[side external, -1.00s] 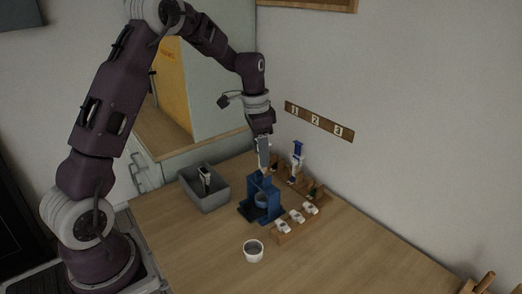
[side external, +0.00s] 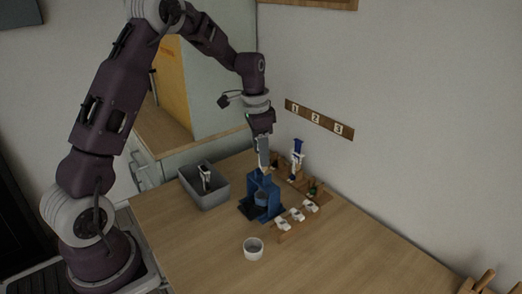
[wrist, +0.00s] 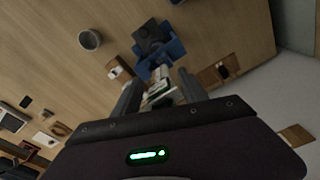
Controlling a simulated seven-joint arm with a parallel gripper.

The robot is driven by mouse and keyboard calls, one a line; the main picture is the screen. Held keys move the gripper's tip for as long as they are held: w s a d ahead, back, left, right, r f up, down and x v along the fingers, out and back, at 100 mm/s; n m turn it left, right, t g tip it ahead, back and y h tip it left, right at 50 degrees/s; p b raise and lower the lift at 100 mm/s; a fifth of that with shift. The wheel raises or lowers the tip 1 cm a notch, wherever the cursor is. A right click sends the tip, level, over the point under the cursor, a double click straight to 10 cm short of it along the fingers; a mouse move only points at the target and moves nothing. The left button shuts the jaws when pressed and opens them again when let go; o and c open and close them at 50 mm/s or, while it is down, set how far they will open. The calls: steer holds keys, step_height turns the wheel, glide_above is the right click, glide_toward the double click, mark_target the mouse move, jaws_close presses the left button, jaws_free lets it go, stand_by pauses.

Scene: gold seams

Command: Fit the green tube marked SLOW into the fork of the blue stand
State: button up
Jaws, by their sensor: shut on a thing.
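The blue stand (side external: 275,207) is upright on the wooden table and also shows in the wrist view (wrist: 171,50). My gripper (side external: 264,168) points down just above the top of the stand. In the wrist view its fingers (wrist: 158,92) are shut on a pale, partly green thing (wrist: 160,88), which seems to be the green tube. The fingers hide much of it, and I cannot read any mark on it. I cannot tell whether it touches the fork.
A grey bin (side external: 207,205) holding a dark and white thing stands left of the stand. A white cup (side external: 253,250) is in front. A wooden rack (side external: 287,234) with white-topped pieces is at right; a blue-and-white piece (side external: 298,149) stands behind.

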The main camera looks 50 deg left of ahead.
steer(key=shift+f, duration=1.4)
stand_by(1.3)
steer(key=o, duration=1.6)
steer(key=c, duration=0.4)
steer(key=shift+o, duration=0.2)
steer(key=shift+r, duration=0.15)
step_height(320, 180, up, 13)
steer(key=s, duration=0.1)
steer(key=shift+a, duration=0.2)
